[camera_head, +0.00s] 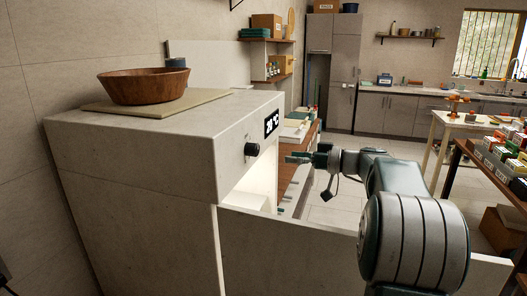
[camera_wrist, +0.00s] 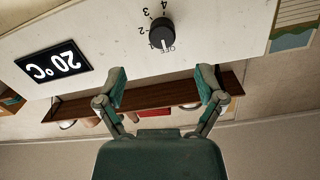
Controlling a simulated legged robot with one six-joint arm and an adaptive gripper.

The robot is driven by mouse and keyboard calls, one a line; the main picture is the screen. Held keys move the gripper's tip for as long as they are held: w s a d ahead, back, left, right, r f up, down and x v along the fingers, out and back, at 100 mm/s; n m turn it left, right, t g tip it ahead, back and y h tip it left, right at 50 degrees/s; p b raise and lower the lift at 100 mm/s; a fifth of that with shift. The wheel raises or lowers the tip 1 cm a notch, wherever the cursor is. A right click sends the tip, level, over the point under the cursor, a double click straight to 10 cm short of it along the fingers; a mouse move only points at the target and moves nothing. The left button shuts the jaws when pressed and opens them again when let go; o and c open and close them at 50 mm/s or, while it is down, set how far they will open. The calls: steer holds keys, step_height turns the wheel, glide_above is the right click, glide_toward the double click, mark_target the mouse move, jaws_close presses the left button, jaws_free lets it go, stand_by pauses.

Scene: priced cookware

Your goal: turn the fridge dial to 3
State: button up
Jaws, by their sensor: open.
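The fridge dial is a round black knob (camera_head: 252,149) on the pale front panel of the fridge (camera_head: 140,160). In the wrist view, which is upside down, the knob (camera_wrist: 162,33) has a white pointer mark toward OFF. The numbers 2, 3 and 4 are printed around it. My gripper (camera_head: 290,158) is in front of the panel, to the right of the knob in the head view and apart from it. In the wrist view my gripper (camera_wrist: 162,76) is open and empty, its two fingers spread with the knob lying beyond the space between them.
A lit display (camera_wrist: 53,56) reading 20°C is beside the dial. Below it the fridge is open and lit, with its pale door (camera_head: 290,250) swung out under my arm. A wooden bowl (camera_head: 143,86) sits on a board (camera_head: 155,106) on top. A table with boxes (camera_head: 500,150) stands right.

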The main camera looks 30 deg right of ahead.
mark_target(258, 152)
steer(key=shift+y, duration=0.3)
steer(key=x, duration=0.9)
steer(key=shift+w+d+r, duration=0.1)
steer(key=shift+w+d, duration=0.05)
steer(key=shift+d, duration=0.05)
steer(key=shift+w+a, duration=0.2)
steer(key=shift+w, duration=0.15)
steer(key=shift+a, duration=0.45)
steer(key=c, duration=0.9)
steer(key=shift+d, duration=0.15)
steer(key=shift+c, duration=1.2)
